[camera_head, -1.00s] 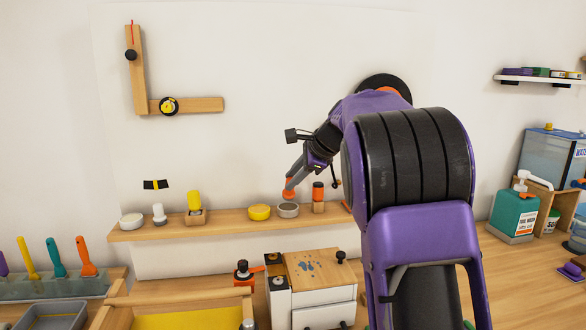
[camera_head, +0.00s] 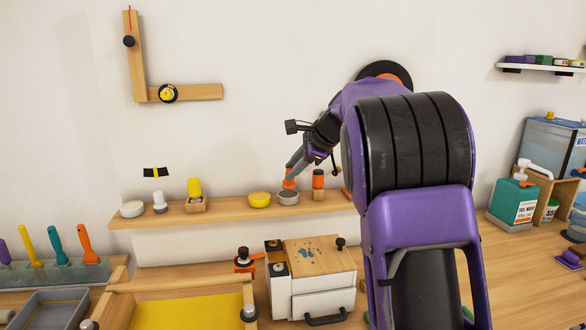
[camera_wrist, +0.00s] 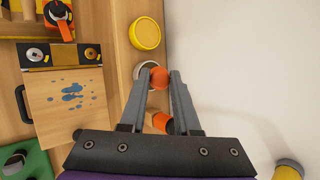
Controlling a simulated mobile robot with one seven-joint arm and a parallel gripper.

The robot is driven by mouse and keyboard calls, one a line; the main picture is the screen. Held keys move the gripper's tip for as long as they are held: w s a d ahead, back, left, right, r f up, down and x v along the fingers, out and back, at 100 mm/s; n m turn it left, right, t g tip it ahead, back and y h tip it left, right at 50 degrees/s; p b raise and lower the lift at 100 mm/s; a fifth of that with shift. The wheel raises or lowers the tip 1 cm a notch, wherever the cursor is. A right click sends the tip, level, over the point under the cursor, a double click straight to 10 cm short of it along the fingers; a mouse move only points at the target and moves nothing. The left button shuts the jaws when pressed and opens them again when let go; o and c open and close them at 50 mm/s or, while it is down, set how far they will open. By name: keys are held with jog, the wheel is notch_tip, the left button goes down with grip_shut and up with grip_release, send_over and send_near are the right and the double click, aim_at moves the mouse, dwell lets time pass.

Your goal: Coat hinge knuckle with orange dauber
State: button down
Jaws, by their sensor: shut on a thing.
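My gripper (camera_head: 290,170) is shut on an orange dauber (camera_wrist: 159,78), which also shows in the head view (camera_head: 289,181). The dauber is over a round grey-rimmed tin (camera_head: 288,198) on the wall shelf. Its lower end is close to or at the tin's mouth; I cannot tell if it touches. In the wrist view the tin (camera_wrist: 141,71) is partly hidden by the fingers. A white box with a wooden lid (camera_head: 312,257) stands below the shelf. A black strip with round metal parts (camera_wrist: 62,54) runs along its left edge. I cannot make out which part is the hinge knuckle.
An orange, dark-topped container (camera_head: 318,182) in a wooden block stands just right of the tin. A yellow tin (camera_head: 260,199) is just left. A black knob (camera_head: 340,243) stands on the lid. The wall is close behind the shelf (camera_head: 230,209).

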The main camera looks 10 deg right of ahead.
jog(key=shift+f+b, duration=0.35)
jog(key=shift+f, duration=0.35)
dwell(0.8)
jog(key=shift+r+p, duration=0.45)
jog(key=shift+r, duration=3.1)
jog(key=shift+s+d, duration=0.1)
